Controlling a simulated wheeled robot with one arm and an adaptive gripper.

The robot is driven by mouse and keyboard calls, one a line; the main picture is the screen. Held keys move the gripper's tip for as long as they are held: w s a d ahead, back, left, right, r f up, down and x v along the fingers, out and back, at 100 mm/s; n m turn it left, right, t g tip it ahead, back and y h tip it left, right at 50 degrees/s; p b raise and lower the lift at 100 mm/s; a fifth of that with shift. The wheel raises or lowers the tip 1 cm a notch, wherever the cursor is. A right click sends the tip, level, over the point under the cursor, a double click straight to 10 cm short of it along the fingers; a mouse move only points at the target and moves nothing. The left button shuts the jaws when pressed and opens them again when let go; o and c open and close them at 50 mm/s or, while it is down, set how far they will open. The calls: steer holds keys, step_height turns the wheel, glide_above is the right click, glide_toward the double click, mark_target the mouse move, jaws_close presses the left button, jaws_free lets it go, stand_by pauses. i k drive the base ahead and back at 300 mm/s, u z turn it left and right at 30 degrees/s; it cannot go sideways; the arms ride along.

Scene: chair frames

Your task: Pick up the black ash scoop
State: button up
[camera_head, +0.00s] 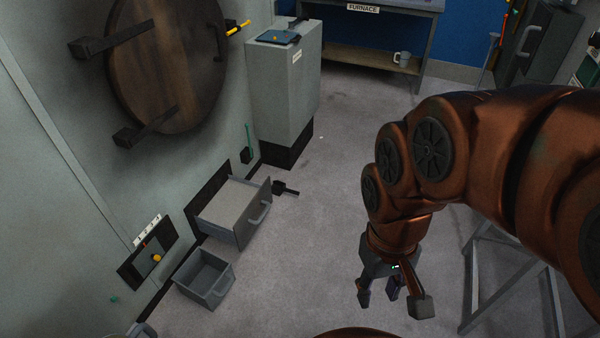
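A small black object with a short handle pointing right, which looks like the ash scoop (281,188), lies on the floor just right of the open grey drawer (233,230). It is small in the view, so its exact shape is hard to tell. My gripper (392,301) hangs from the copper-coloured arm at the lower right, to the right of the scoop and nearer the camera. Its fingers are spread apart, with nothing between them. It is clear of the scoop.
A grey open bin (218,290) sits on the floor below the drawer. A grey cabinet (283,90) stands behind the scoop. A furnace bench (375,62) with a mug is at the back. A metal frame (474,280) stands at right. The middle floor is clear.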

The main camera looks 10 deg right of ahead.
mark_target(279, 186)
steer(key=z, duration=0.3)
steer(key=i, duration=1.55)
steer(key=u, duration=0.55)
steer(key=i, duration=0.95)
steer(key=u, duration=0.55)
